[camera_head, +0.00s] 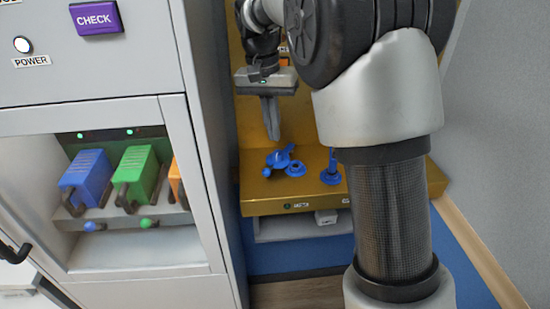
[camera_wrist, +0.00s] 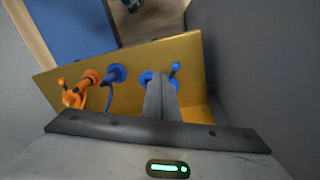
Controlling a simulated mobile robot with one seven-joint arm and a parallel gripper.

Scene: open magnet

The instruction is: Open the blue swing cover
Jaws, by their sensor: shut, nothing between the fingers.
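The blue swing cover (camera_head: 278,158) sits on the yellow panel in the head view, with a small knob at its lower left. A round blue fitting (camera_head: 295,169) is just to its right; I cannot tell how much of it the cover overlaps. In the wrist view the cover's blue knob (camera_wrist: 175,68) shows beside my fingers, which hide part of the cover. My gripper (camera_head: 274,138) points down, shut and empty, with its tips just above and behind the cover. I cannot tell whether they touch it. It also shows in the wrist view (camera_wrist: 155,80).
A blue plug (camera_head: 331,176) stands on the yellow panel (camera_head: 258,205) to the right. An orange fitting (camera_wrist: 90,78) is beyond it in the wrist view. A grey cabinet (camera_head: 205,130) with coloured handled blocks stands close on the left. My arm hides the panel's right part.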

